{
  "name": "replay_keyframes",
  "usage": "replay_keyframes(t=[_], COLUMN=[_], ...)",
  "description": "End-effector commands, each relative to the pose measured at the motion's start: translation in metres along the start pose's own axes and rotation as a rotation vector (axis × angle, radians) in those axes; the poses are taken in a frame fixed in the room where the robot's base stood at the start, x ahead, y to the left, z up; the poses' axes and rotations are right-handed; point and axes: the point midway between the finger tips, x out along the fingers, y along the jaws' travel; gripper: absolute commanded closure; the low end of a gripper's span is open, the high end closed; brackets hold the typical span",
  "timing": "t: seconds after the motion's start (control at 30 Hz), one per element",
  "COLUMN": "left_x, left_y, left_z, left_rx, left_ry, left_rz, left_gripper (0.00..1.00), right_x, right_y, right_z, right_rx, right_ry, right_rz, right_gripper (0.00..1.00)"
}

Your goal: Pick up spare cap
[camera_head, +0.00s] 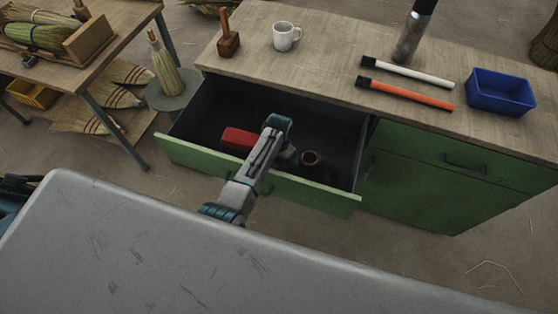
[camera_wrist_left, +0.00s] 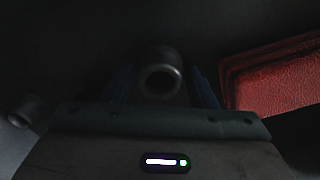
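My left gripper (camera_head: 286,154) reaches down into the open drawer. In the left wrist view its two dark blue fingers (camera_wrist_left: 163,88) stand apart, one on each side of a dark, round, hollow cap (camera_wrist_left: 160,57), with a gap visible on both sides. The cap's open end faces the camera; in the head view the gripper mostly hides this spot. A second ring-shaped piece, brownish (camera_head: 312,159), lies in the drawer to the right of the gripper; a similar piece shows at the left of the left wrist view (camera_wrist_left: 26,111). My right gripper is in neither view.
A red box (camera_head: 238,139) lies in the drawer (camera_head: 300,188), left of the gripper. The drawer walls are close around.

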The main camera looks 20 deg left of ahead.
Motion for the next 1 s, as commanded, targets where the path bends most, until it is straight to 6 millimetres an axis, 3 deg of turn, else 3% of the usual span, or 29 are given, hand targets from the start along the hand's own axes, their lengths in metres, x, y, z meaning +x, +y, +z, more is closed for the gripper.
replay_keyframes(t=[0.03,0.1,0.6,0.77,1.0], left_x=[0.0,0.0,-0.006,-0.025,-0.068], left_y=[0.0,0.0,0.0,0.0,0.0], left_z=[0.0,0.0,-0.001,-0.001,-0.001], left_rx=[0.0,0.0,0.0,0.0,0.0], left_ry=[0.0,0.0,0.001,0.004,0.005], left_rz=[0.0,0.0,0.0,-0.001,0.0], left_gripper=[0.59,0.72,0.73,0.73,0.73], right_x=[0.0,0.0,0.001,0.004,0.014], right_y=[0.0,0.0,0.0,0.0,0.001], right_z=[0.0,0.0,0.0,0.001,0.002], right_rx=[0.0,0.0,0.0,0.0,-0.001], right_ry=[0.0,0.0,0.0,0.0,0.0], right_rz=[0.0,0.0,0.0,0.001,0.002], right_gripper=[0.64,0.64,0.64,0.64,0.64])
